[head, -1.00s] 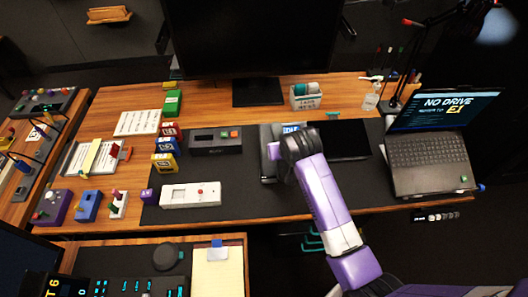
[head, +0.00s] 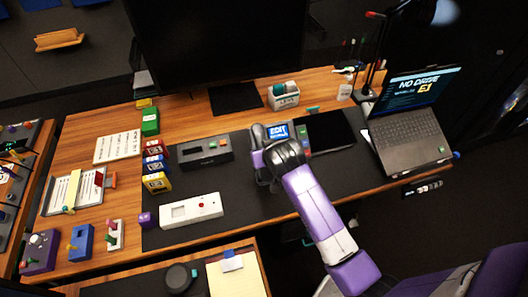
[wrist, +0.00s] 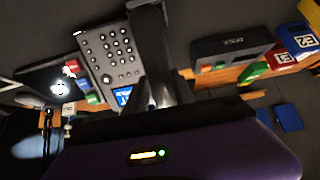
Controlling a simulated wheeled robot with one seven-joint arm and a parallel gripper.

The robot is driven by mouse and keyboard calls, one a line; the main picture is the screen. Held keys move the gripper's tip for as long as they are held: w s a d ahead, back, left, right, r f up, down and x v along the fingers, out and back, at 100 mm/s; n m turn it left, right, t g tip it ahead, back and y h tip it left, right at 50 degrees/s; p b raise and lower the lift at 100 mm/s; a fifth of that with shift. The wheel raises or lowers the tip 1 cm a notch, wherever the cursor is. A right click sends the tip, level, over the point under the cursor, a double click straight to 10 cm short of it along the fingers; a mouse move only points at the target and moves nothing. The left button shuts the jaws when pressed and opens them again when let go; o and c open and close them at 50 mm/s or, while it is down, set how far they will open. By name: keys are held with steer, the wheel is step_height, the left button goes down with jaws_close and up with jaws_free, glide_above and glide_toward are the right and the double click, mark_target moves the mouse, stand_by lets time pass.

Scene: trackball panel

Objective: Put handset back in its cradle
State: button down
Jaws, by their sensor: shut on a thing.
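The desk phone lies on the dark mat behind my gripper, with its lit blue screen (head: 278,131) showing. In the wrist view its keypad (wrist: 112,52) and screen show clearly beside a dark upright form. That form looks like the handset (wrist: 150,45), running along the phone's edge. My gripper (head: 265,152) is at the left side of the phone and is shut on the handset. The arm and gripper hide most of the handset and the cradle in the head view. I cannot tell whether the handset touches the cradle.
A black tablet-like panel (head: 329,132) and a laptop (head: 410,137) are to the right. A dark grey box (head: 205,152) and a white device (head: 191,211) are to the left, with coloured blocks (head: 155,163) beyond. A monitor (head: 220,40) stands behind. The mat's front is fairly clear.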

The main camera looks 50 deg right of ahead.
steer(key=shift+b+x, duration=1)
steer(key=shift+x, duration=0.5)
steer(key=shift+w+d+f, duration=0.25)
steer(key=shift+f, duration=0.05)
steer(key=shift+w+d+f, duration=0.15)
steer(key=shift+w+f, duration=0.1)
steer(key=shift+f, duration=0.05)
stand_by(0.8)
steer(key=c, duration=1)
jaws_free()
steer(key=shift+o, duration=0.2)
steer(key=shift+s, duration=0.1)
steer(key=v, duration=0.7)
steer(key=shift+s+r, duration=0.15)
steer(key=shift+r, duration=0.1)
